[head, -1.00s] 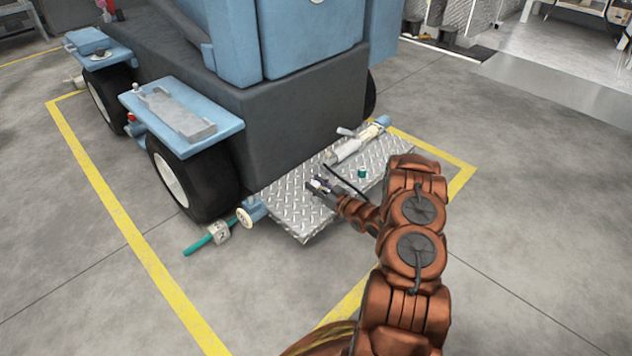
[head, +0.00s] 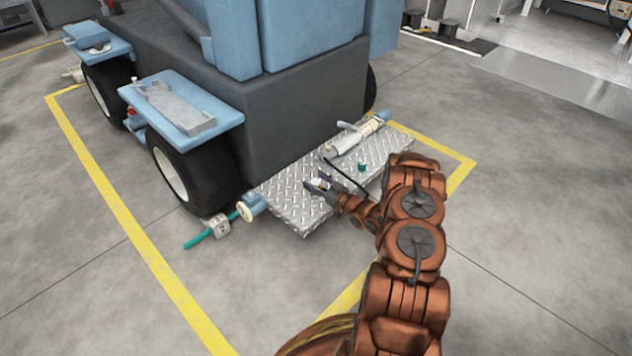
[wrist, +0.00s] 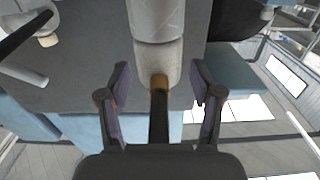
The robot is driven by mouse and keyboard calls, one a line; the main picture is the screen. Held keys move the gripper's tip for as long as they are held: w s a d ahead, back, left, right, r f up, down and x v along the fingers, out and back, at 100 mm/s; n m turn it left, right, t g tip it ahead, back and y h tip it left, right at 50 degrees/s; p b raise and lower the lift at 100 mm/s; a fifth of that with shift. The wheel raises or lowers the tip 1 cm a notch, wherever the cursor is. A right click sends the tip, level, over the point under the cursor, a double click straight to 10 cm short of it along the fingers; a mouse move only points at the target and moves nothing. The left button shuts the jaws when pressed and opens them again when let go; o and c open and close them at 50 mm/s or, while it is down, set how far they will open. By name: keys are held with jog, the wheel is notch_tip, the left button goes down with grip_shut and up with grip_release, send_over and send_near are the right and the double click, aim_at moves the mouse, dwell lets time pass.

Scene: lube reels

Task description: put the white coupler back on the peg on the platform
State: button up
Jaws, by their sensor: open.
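The white coupler (wrist: 158,60) is a pale cylinder with a brass collar and a black hose end, seen in the wrist view beyond my fingers. It looks upright in that upside-down view. My gripper (wrist: 158,90) is open, with the black hose end showing between its fingers and a gap on each side. In the head view my gripper (head: 318,184) is low over the near-left part of the diamond-plate platform (head: 290,195), with a small white bit at its fingers. I cannot make out the peg or what lies under the coupler.
A pale cylindrical tool (head: 352,142) lies along the platform's back right. A short teal cylinder (head: 362,167) stands nearer, and a black hose (head: 345,175) curves over the plate. The vehicle's dark skirt (head: 290,120) rises behind. A wheel (head: 185,170) stands left.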

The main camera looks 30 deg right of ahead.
jog(key=shift+s, duration=0.1)
jog(key=v, duration=1.1)
jog(key=shift+s, duration=0.4)
jog(key=shift+d, duration=0.15)
